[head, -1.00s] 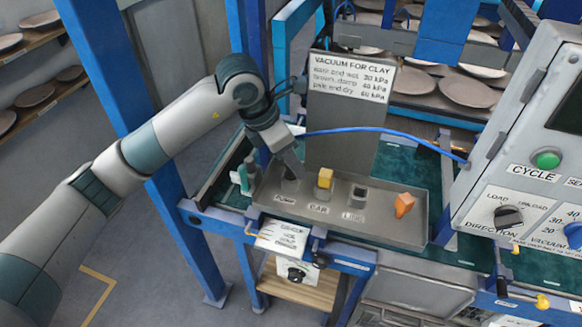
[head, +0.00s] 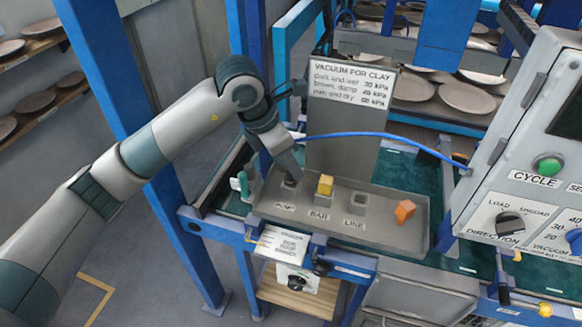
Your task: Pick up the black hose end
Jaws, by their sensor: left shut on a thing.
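My left gripper (head: 291,176) reaches down from the left into the grey metal tray (head: 385,236), over the socket labelled PUMP. It is shut on the small black hose end (head: 289,184), which is mostly hidden by the fingers and is at the PUMP socket. I cannot tell whether the hose end still sits in the socket. A yellow piece (head: 325,185) stands in the BAR socket to its right. The LINE socket (head: 357,203) looks empty. An orange piece (head: 404,211) lies at the tray's right end. My right gripper is not in view.
A sign plate (head: 350,90) rises behind the tray, with a blue hose (head: 385,131) running past it to the control box (head: 515,150) at right. A green-handled item (head: 245,184) stands left of the tray. Blue posts (head: 195,220) flank the arm. Plates (head: 466,97) fill racks behind.

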